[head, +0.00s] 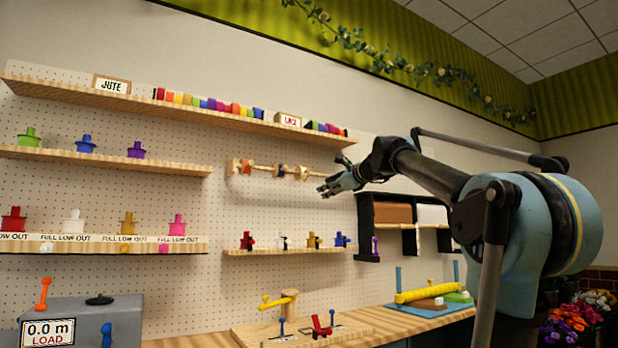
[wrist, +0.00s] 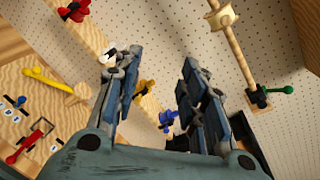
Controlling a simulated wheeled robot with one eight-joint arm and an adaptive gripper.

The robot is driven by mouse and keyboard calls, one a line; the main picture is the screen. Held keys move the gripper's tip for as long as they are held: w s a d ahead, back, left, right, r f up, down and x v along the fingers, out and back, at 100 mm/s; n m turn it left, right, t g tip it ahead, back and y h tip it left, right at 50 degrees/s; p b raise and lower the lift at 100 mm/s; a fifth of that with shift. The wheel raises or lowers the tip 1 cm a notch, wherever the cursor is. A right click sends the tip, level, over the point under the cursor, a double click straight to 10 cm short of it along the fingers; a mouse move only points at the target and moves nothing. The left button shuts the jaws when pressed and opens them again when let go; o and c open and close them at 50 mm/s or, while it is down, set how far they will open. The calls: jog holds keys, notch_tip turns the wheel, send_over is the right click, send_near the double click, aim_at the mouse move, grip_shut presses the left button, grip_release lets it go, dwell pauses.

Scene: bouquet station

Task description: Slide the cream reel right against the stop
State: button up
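A wooden rod (head: 265,170) runs across the pegboard below the top shelf. In the wrist view the cream reel (wrist: 222,18) is around the rod at the top, clear of the black end bracket (wrist: 258,98), which has a green lever (wrist: 280,90). Which part is the stop I cannot tell for sure. My gripper (head: 328,188) is open and empty, near the rod's right end; its fingers (wrist: 163,62) are apart from the reel.
A small shelf (head: 280,251) with several coloured spools is below the rod. A black cubby unit (head: 368,225) stands below and right of my gripper. A workbench (head: 350,325) holds a yellow roller (head: 430,293). Open pegboard lies between rod and small shelf.

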aim_at(310, 171)
jog(key=w+r+m+t, duration=0.2)
jog(key=w+r+m, duration=0.25)
jog(key=r, duration=0.55)
jog(key=shift+m+h, duration=0.3)
jog(key=shift+m, duration=0.25)
jog(key=x, duration=1.6)
jog(key=shift+w+d, duration=0.1)
jog(key=shift+w, duration=0.15)
grip_shut()
